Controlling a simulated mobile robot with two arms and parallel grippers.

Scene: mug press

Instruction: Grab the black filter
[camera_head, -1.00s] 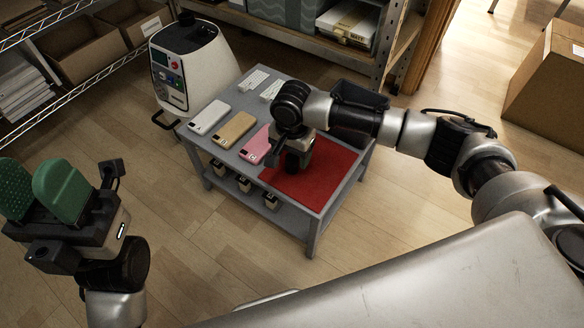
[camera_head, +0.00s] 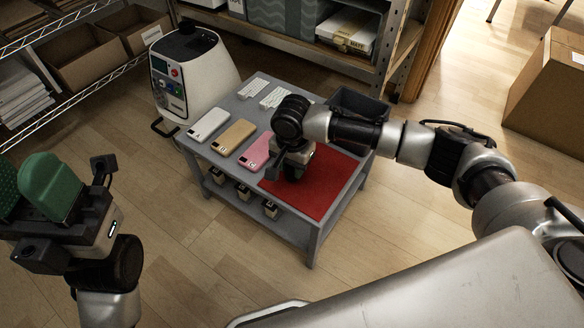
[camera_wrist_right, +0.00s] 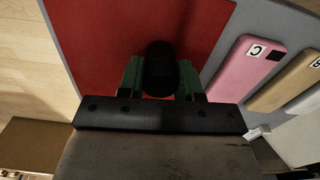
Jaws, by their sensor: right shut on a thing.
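The black filter (camera_wrist_right: 160,68) is a short dark cylinder seen between the green fingers of my right gripper (camera_wrist_right: 161,76) in the right wrist view. In the head view my right gripper (camera_head: 293,172) points down at the red mat (camera_head: 322,185), and the filter is mostly lost in its dark shape there. The right gripper is shut on the filter. I cannot tell whether the filter still touches the mat. My left gripper (camera_head: 28,188) is at the left edge of the head view, off the table, with its green fingers apart and nothing between them.
White, tan and pink (camera_head: 255,152) phone-like cases lie left of the mat on the grey table (camera_head: 318,232). White keyboards (camera_head: 278,96) and a dark bin (camera_head: 360,104) are at the back. Several small boxes (camera_head: 243,193) stand on the lower shelf. A white machine (camera_head: 205,75) stands behind.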

